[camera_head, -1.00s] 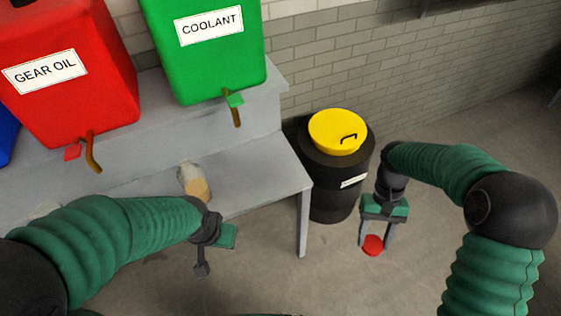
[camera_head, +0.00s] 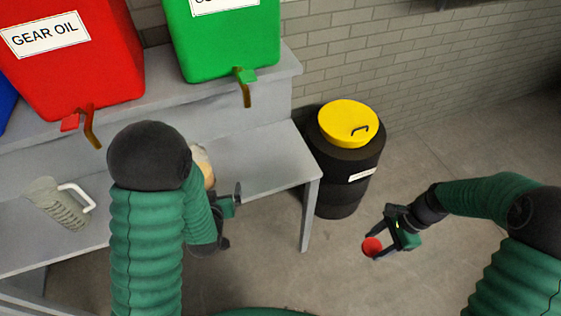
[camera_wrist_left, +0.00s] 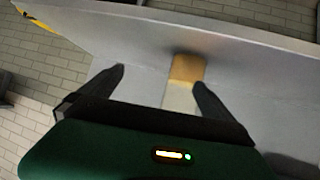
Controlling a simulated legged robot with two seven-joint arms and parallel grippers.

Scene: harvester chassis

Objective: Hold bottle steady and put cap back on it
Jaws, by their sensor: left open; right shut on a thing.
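The bottle (camera_head: 203,167), pale and tan, stands on the grey bench in the head view, largely hidden behind my left arm. The left wrist view shows a tan and whitish object, apparently the bottle (camera_wrist_left: 184,85), beyond the fingers and nearer the right-hand one. My left gripper (camera_head: 232,216) is open and empty near the bench's front edge; its two fingers (camera_wrist_left: 159,79) are spread apart. My right gripper (camera_head: 377,247) is shut on the red cap (camera_head: 370,246), held out over the floor to the right of the bench, well apart from the bottle.
A pale ribbed jug (camera_head: 57,205) with a white handle stands on the bench (camera_head: 270,160) at the left. Red (camera_head: 75,60) and green (camera_head: 222,45) tanks with taps stand on the upper shelf. A black barrel (camera_head: 340,185) with a yellow lid stands right of the bench.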

